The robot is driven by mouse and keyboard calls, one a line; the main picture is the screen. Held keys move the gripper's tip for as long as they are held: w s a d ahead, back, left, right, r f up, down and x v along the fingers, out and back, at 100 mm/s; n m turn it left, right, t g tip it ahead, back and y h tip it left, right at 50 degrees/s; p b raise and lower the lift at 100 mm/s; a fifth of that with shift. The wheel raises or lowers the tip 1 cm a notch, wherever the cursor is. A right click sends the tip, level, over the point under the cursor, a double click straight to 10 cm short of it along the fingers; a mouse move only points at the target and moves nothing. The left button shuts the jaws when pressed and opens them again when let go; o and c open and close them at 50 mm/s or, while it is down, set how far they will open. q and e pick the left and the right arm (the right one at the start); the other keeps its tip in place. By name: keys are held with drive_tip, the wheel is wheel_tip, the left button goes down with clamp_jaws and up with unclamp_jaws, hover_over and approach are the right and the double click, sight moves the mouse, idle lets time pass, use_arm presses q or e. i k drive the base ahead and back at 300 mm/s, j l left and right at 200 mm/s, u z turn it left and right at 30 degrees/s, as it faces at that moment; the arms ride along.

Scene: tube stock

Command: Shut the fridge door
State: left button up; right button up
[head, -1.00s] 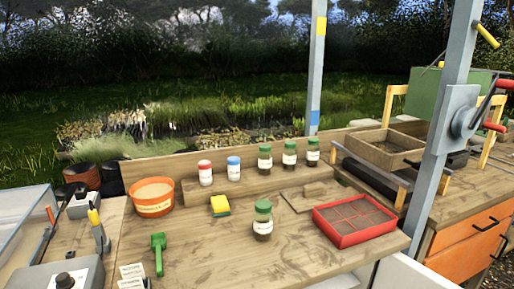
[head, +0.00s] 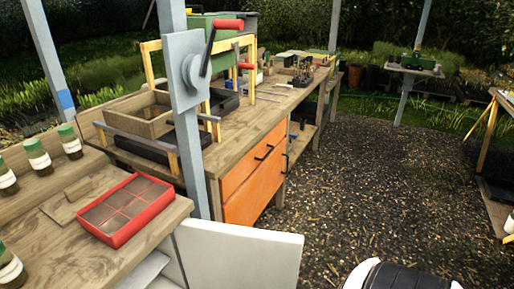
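The white fridge door (head: 245,255) stands open at the lower middle of the head view. It sticks out to the right from under the front corner of the wooden bench. Part of the white fridge (head: 145,272) shows below the bench top, left of the door. The lower part of the door is cut off by the picture's bottom edge. Neither of my grippers is in view.
A red divided tray (head: 126,208) sits on the bench corner above the fridge. A grey post (head: 187,120) with a red-handled crank rises behind the door. An orange drawer cabinet (head: 254,170) stands beyond it. Open gravel ground (head: 370,190) lies to the right.

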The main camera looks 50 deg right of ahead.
sight(214, 255)
drive_tip(key=i+l, duration=0.1)
drive_tip(key=l, duration=1.45)
drive_tip(key=i+l, duration=0.15)
drive_tip(key=l, duration=0.65)
drive_tip(key=i+l, duration=0.1)
drive_tip(key=l, duration=0.7)
